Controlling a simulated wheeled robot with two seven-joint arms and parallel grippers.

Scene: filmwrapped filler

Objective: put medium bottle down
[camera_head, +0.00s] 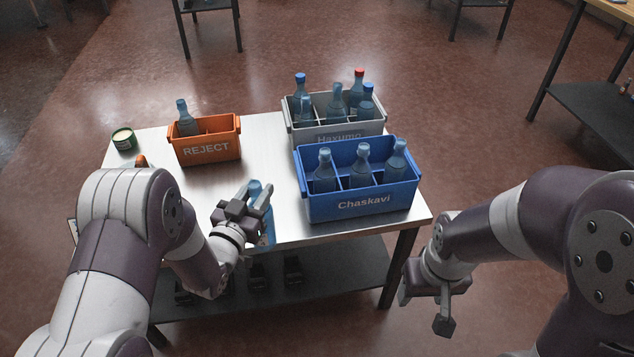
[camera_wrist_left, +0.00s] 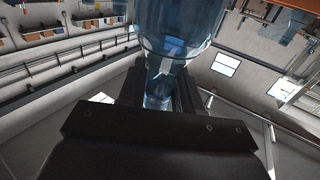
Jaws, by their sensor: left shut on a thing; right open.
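My left gripper (camera_head: 246,205) is shut on a blue translucent bottle (camera_head: 267,228) at the front edge of the metal table. In the left wrist view the bottle (camera_wrist_left: 180,25) stands out between the gripper's fingers (camera_wrist_left: 160,90), with its narrower part between them. Part of the bottle is hidden behind the gripper in the head view, and I cannot tell whether it touches the table. My right gripper (camera_head: 443,305) is open and empty, off the table's right front corner.
A blue Chaskavi crate (camera_head: 362,204) and a grey Haxumo crate (camera_head: 300,131) hold several bottles. An orange REJECT crate (camera_head: 206,150) holds one bottle. A green tin (camera_head: 124,139) stands at the back left. The tabletop (camera_head: 262,150) is bare between the orange and blue crates.

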